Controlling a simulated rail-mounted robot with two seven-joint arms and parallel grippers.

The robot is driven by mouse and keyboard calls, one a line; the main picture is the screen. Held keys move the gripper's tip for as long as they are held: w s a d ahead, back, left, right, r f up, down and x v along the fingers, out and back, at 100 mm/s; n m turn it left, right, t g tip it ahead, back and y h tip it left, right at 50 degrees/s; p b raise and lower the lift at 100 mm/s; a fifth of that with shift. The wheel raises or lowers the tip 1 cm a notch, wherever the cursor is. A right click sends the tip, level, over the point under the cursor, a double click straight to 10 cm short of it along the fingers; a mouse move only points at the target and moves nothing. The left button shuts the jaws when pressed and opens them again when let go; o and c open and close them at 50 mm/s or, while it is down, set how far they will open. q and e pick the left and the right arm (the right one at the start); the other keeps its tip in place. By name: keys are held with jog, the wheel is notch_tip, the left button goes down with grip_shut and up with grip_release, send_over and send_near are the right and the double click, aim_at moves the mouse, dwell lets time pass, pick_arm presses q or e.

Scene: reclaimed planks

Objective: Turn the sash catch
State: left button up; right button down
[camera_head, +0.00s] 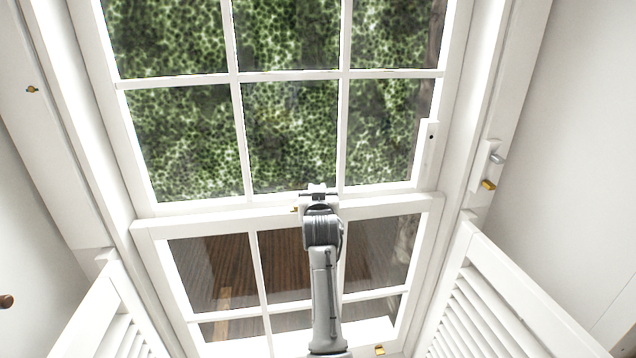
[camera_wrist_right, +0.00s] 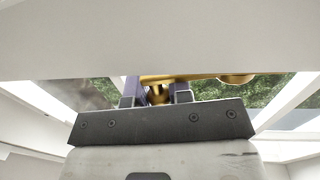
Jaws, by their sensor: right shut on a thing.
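The sash catch is brass and sits at the meeting rail of the window; a small bit of it (camera_head: 295,210) shows just left of my gripper in the head view. In the right wrist view the brass catch (camera_wrist_right: 236,78) shows as a bar with rounded parts, partly behind white wood. My right gripper (camera_head: 318,192) is at the meeting rail, covering most of the catch. In the wrist view its two fingers (camera_wrist_right: 157,92) are shut on a brass part of the catch between them. My left gripper is in neither view.
The upper sash (camera_head: 285,75) and lower sash (camera_head: 252,260) have white glazing bars. Louvred shutters stand open at the left (camera_head: 95,315) and right (camera_head: 500,290). A white latch with a brass end (camera_head: 489,185) is on the right frame. A brass piece (camera_head: 379,350) sits at the bottom.

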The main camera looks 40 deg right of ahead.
jog(key=shift+w+d+n+t+y+p, duration=0.1)
jog(key=shift+w+n+t+y+p, duration=0.25)
jog(key=shift+n+t+y+p, duration=0.55)
jog(key=c, duration=1)
grip_release()
jog(key=shift+c, duration=0.2)
jog(key=shift+s+a+f+b, duration=0.1)
jog(key=shift+s+a+b, duration=0.1)
jog(key=shift+s+b, duration=0.2)
jog(key=b+v, duration=0.4)
jog(key=v, duration=0.9)
jog(key=shift+r, duration=0.4)
